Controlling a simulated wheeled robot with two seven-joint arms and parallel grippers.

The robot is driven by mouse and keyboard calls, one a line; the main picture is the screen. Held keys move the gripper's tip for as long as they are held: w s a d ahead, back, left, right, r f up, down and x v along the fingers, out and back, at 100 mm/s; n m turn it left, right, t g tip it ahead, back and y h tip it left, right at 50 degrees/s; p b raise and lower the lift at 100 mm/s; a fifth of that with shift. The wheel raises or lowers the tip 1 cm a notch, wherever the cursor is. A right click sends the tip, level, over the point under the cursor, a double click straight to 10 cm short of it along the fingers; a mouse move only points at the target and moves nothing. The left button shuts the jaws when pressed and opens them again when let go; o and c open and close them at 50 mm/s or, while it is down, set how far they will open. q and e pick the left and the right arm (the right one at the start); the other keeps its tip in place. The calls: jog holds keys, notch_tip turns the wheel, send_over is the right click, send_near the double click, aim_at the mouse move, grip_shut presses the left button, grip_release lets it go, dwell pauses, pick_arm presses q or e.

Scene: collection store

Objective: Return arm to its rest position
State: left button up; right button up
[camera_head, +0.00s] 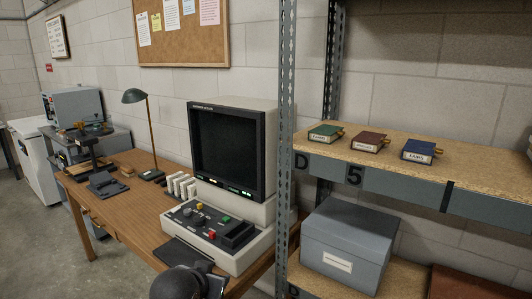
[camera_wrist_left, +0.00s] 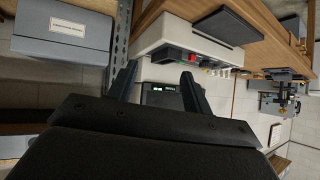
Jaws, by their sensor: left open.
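My left gripper (camera_wrist_left: 159,69) shows in the left wrist view with its two dark fingers spread apart and nothing between them. Behind the fingers are the light-coloured microfilm-type reader and its control panel. In the head view a dark rounded part of my left arm shows at the bottom edge, in front of the reader's control base (camera_head: 215,232). The fingers are not clear there. My right arm and gripper are in neither view.
A metal shelf post (camera_head: 284,150) stands just right of the reader. The shelf (camera_head: 470,188) holds green, brown and blue boxes; a grey box (camera_head: 345,245) sits below. The wooden desk (camera_head: 125,195) bears a lamp (camera_head: 147,130) and instruments. Floor at left is clear.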

pick_arm(q)
jog(key=s+f+g, duration=0.4)
jog(key=s+f, duration=0.8)
jog(key=f, duration=0.5)
jog(key=s+f+g, duration=0.2)
jog(key=s+f, duration=0.4)
jog(key=s, duration=0.3)
jog(key=s+f+n+g, duration=0.1)
jog(key=s+f+g, duration=0.1)
jog(key=s+f, duration=0.4)
jog(key=s, duration=0.4)
jog(key=shift+a+f, duration=0.3)
jog(key=shift+f, duration=0.05)
